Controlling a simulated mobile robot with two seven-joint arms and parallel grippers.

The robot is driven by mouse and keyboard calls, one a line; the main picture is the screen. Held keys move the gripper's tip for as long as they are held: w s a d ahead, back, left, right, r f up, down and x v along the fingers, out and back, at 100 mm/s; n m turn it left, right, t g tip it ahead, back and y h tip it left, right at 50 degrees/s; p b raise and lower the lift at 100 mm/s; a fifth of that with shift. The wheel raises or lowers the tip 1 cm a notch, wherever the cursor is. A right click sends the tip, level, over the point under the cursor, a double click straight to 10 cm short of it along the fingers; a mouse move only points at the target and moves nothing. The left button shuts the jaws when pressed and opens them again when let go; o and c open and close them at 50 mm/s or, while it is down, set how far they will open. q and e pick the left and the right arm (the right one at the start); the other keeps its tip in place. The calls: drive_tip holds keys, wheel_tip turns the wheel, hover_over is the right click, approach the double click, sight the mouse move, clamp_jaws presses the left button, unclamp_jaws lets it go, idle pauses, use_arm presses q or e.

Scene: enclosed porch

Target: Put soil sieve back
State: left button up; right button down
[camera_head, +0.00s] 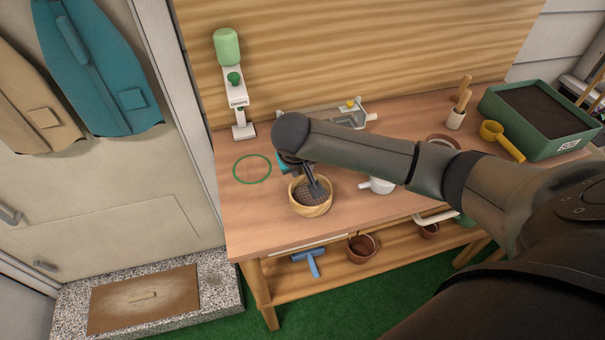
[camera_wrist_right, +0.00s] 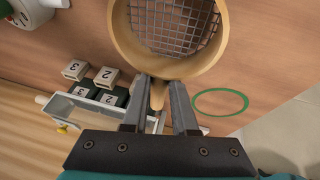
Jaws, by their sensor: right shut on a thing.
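The soil sieve (camera_head: 311,207) is a round wooden ring with a wire mesh, near the front left of the bench. In the right wrist view the sieve (camera_wrist_right: 123,38) shows with its short wooden handle between the fingers. My right gripper (camera_wrist_right: 160,100) is shut on that handle; in the head view the gripper (camera_head: 314,186) reaches over the sieve. A green ring outline (camera_head: 252,183) is marked on the bench top, left of the sieve and apart from it. It also shows in the right wrist view (camera_wrist_right: 221,115). My left gripper is in neither view.
The bench (camera_head: 233,209) also holds a green dispenser (camera_head: 227,47) on a white stand, a white jug (camera_head: 378,185), a yellow scoop (camera_head: 507,145) and a green soil tray (camera_head: 550,146). Numbered blocks (camera_wrist_right: 106,77) lie by a white tray. Bench top around the green ring is clear.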

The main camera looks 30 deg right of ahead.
drive_tip(key=shift+f, duration=0.45)
drive_tip(key=c, duration=0.7)
unclamp_jaws()
drive_tip(key=shift+f, duration=0.15)
drive_tip(key=shift+r, duration=0.25)
drive_tip(key=p+v, duration=0.2)
drive_tip(key=v, duration=1)
drive_tip(key=shift+p, duration=0.3)
drive_tip(key=shift+a+f, duration=0.1)
drive_tip(key=shift+f, duration=0.05)
